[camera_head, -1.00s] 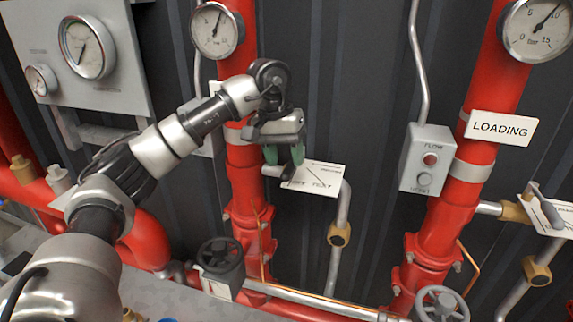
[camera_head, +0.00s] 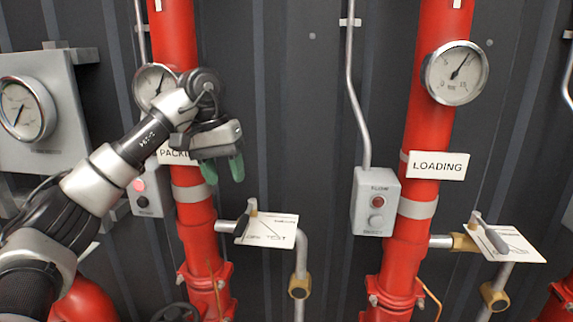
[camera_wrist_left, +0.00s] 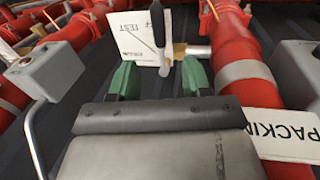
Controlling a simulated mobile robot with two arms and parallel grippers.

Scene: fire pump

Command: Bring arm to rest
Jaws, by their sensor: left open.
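My left arm (camera_head: 110,165) reaches in from the left in the head view. Its gripper (camera_head: 224,172) is raised in front of the left red pipe (camera_head: 177,40), above the left test valve handle (camera_head: 246,221). The green fingers point down, stand apart and hold nothing. In the left wrist view the open fingers (camera_wrist_left: 160,80) frame the white test card (camera_wrist_left: 138,40) and the dark-tipped valve handle (camera_wrist_left: 158,25), which lie beyond them. My right gripper shows in neither view.
The right red pipe (camera_head: 432,110) carries a gauge (camera_head: 456,72) and a LOADING sign (camera_head: 438,165). A grey flow button box (camera_head: 376,202) sits beside it. A second test card (camera_head: 512,243) is at right. The PACKING sign (camera_wrist_left: 290,135) is close to the gripper. Dark wall panels stand behind.

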